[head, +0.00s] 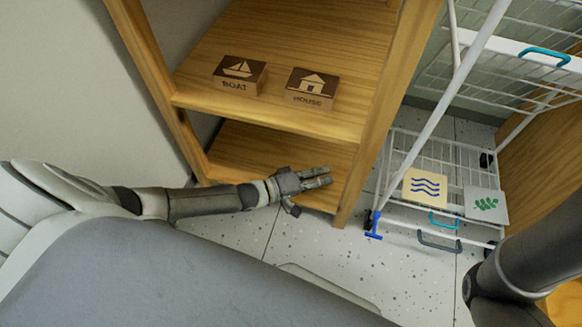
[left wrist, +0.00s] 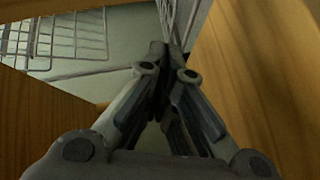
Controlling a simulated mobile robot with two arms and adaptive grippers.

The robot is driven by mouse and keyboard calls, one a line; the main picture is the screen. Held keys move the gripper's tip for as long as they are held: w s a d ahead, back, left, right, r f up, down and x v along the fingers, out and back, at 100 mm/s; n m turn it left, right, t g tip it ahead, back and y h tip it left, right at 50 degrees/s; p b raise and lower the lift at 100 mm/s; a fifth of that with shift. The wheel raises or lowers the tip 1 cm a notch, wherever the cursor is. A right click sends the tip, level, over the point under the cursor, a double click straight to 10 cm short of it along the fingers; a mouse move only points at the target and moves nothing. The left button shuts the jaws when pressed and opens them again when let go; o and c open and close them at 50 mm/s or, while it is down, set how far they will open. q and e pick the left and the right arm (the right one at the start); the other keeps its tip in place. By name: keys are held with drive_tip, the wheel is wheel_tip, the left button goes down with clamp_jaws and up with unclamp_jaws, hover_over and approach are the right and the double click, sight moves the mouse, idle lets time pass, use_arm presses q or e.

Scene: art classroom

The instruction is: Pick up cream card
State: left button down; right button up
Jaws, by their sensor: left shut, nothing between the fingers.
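A cream card (head: 424,187) with blue wavy lines leans in the lower basket of the white wire cart in the head view. My left gripper (head: 322,176) is in front of the lower shelf opening, to the left of the card and apart from it. In the left wrist view my left gripper (left wrist: 158,60) is shut with its fingertips together and nothing between them. The card does not show clearly in that view. My right arm shows at the lower right of the head view, but its gripper is out of view.
A wooden shelf unit (head: 370,120) holds a boat block (head: 240,72) and a house block (head: 311,86). Its right upright stands between my left gripper and the wire cart (head: 448,150). A grey card (head: 486,205) with a green leaf print is right of the cream card.

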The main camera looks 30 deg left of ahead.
use_arm(q)
drive_tip(key=s+a+r+m+g+y+p, duration=0.1)
drive_tip(key=s+a+r+m+y+p, duration=0.2)
drive_tip(key=p, duration=1.3)
drive_tip(key=shift+s+a+g+y, duration=0.3)
drive_tip(key=shift+s+a+y, duration=0.55)
drive_tip(key=shift+a+y, duration=0.4)
drive_tip(key=shift+a, duration=0.1)
